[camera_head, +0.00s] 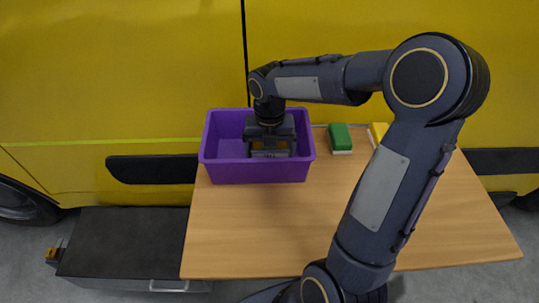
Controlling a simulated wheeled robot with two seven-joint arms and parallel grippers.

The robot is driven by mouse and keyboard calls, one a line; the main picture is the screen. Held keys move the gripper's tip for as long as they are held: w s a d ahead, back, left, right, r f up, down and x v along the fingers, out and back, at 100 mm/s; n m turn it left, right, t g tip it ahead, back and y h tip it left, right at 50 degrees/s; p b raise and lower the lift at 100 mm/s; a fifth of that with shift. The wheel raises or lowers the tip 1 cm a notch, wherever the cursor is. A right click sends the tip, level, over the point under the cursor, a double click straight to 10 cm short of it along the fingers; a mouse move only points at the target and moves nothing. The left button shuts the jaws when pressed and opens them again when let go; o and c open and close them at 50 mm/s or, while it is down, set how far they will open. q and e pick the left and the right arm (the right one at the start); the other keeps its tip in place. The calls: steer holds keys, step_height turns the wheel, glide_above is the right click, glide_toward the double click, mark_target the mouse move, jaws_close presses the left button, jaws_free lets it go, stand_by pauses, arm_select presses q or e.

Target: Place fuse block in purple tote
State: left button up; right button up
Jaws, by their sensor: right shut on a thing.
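The purple tote (255,172) stands at the left back of the wooden table, open at the top. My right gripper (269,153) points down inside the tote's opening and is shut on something. The held thing is mostly hidden by the gripper and the tote's front wall, so I cannot make out its shape or whether it touches the floor of the tote. I cannot confirm by sight that it is the fuse block. My left gripper is not in view.
A green block with a pale base (340,138) and a partly hidden yellow block (377,134) sit right of the tote. The wooden table (245,235) is bare in front. A yellow vehicle (120,70) stands behind, and a dark cabinet (125,240) is at lower left.

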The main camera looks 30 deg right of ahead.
step_height(320, 180, down, 3)
steer(key=shift+r, duration=0.2)
